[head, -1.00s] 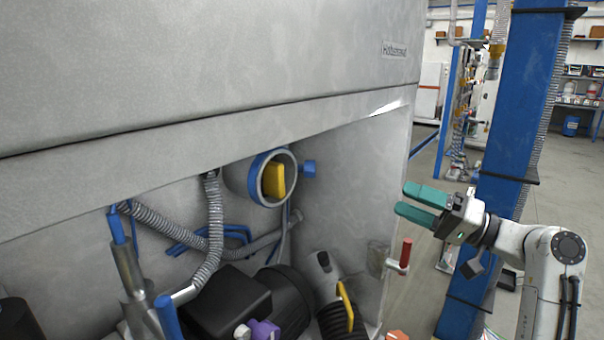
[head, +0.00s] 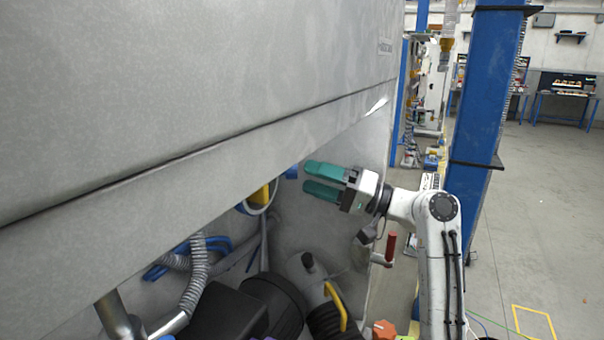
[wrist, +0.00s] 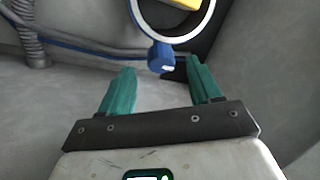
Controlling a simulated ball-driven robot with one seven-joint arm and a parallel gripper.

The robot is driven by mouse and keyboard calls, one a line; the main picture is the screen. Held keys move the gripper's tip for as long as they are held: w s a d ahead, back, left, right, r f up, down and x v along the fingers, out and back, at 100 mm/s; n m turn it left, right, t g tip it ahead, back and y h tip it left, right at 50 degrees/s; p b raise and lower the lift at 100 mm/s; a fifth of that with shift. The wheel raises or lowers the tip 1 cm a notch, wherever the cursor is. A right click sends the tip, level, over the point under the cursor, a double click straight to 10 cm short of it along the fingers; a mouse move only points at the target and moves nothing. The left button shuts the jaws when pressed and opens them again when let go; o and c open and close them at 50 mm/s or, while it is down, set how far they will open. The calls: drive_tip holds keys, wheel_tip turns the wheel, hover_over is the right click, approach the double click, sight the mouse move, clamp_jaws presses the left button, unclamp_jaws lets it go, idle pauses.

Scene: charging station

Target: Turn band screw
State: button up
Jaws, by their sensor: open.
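The band screw is a small blue knob (head: 291,172) on the side of the round blue-edged band (head: 241,207). A yellow piece (head: 260,196) sits inside the band, whose upper part is hidden behind the grey panel's edge. My gripper (head: 308,178) has teal fingers. It is open and empty, just right of the knob in the head view, pointing left at it. In the wrist view, the blue knob (wrist: 161,56) shows between and just beyond the fingertips (wrist: 160,68), below the band's ring (wrist: 188,38). I see no contact.
The large grey housing (head: 200,90) overhangs the recess. Below are a black hose fitting with a yellow lever (head: 335,303), a red-handled valve (head: 390,248), an orange knob (head: 384,329) and a grey corrugated hose (head: 196,280). A blue post (head: 485,110) stands behind my arm.

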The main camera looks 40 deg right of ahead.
sight(288, 170)
drive_tip(key=shift+x, duration=1.55)
drive_tip(key=c, duration=1)
